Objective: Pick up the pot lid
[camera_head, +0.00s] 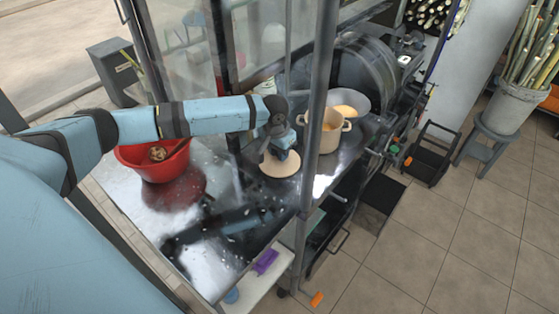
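The pot lid (281,168) is a flat, round, tan disc on the metal counter, in the middle of the head view. My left arm reaches in from the left, and my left gripper (274,155) is right over the lid, at its far side. The gripper hides the lid's upper part and any knob. I cannot tell whether its fingers are open or closed on the lid. A cream pot (327,138) with side handles stands just right of the lid, partly behind a grey upright post. My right gripper is not in view.
A red bowl (153,168) with something brown inside stands on the counter's left. The grey post (317,100) rises close to the right of the lid. Press machinery (362,66) is behind the pot. The front of the counter (215,255) looks clear.

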